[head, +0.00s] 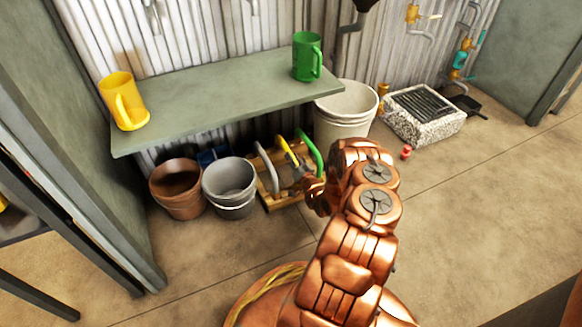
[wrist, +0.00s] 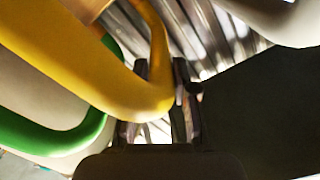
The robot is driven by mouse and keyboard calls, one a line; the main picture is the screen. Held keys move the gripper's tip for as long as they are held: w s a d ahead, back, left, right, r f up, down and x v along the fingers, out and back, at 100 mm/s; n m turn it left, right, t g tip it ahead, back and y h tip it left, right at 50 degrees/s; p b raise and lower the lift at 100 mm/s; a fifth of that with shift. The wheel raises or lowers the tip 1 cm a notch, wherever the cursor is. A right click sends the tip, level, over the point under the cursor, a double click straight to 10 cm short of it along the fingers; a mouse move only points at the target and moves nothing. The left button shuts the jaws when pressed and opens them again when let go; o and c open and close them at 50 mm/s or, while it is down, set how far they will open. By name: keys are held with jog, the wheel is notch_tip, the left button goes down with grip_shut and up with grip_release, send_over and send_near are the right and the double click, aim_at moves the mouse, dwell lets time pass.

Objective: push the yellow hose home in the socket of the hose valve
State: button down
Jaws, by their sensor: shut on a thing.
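The yellow hose (head: 288,152) stands as a bent piece in a wooden rack on the floor, between a grey hose and a green hose. It also crosses the wrist view (wrist: 110,80), its bend close in front of the fingers. My gripper (head: 308,184) is at the rack, shut on the yellow hose; in the wrist view its fingers (wrist: 160,95) are partly hidden by the hose. Pipes with yellow and teal valves (head: 460,60) are on the wall at upper right; I cannot tell which is the hose valve, and no socket shows clearly.
The green hose (head: 309,150) and grey hose (head: 267,170) stand close on either side. A grey bucket (head: 230,182), clay pot (head: 177,187) and white bucket (head: 345,110) flank the rack. A green shelf (head: 220,95) overhangs it. Floor at right is mostly clear before a stone drain (head: 425,125).

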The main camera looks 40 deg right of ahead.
dwell(0.6)
notch_tip(320, 180, up, 10)
jog(key=p, duration=0.4)
jog(key=shift+p, duration=0.3)
jog(key=shift+w+f+y+p, duration=0.1)
jog(key=shift+f+y+p, duration=0.25)
jog(key=shift+p, duration=0.6)
jog(key=shift+d+f+p, duration=0.1)
jog(key=shift+f+p, duration=0.35)
jog(key=shift+f, duration=0.15)
jog(key=shift+f+n, duration=0.1)
jog(key=shift+n, duration=0.2)
jog(key=shift+f+b, duration=0.8)
jog(key=shift+f, duration=0.95)
jog(key=shift+f+b, duration=0.8)
jog(key=shift+f, duration=1.4)
jog(key=c, duration=0.9)
grip_release()
jog(key=shift+o, duration=0.2)
jog(key=shift+s, duration=0.2)
